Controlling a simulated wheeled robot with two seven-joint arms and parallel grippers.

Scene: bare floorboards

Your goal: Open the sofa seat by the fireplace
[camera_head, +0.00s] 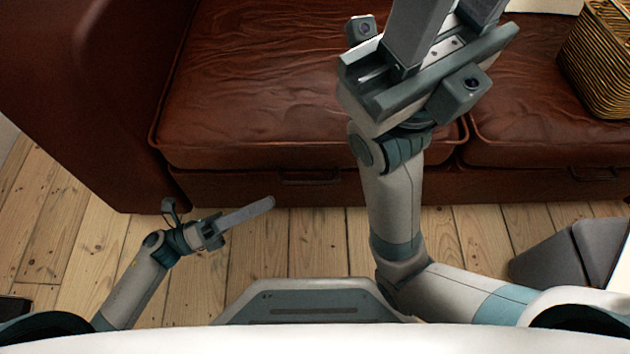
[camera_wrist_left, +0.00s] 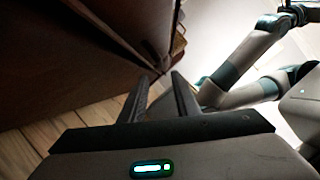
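The brown leather sofa (camera_head: 270,70) fills the far side of the head view, with two seat cushions and a left arm. Its front panel below the left cushion carries a dark handle (camera_head: 310,181); another handle (camera_head: 595,174) shows at right. The sofa's dark side also shows in the left wrist view (camera_wrist_left: 60,55). My left gripper (camera_head: 268,204) is low over the floor before the sofa, apart from it; its fingers show apart and empty in the left wrist view (camera_wrist_left: 162,77). My right gripper (camera_head: 450,25) is above the left cushion, its fingers apart, their tips out of frame. No fireplace is in view.
A wicker basket (camera_head: 603,60) stands on the right cushion. A grey angular object (camera_head: 570,255) is on the floor at the right. A strip of bare floorboards (camera_head: 300,240) lies before the sofa, partly under my arms.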

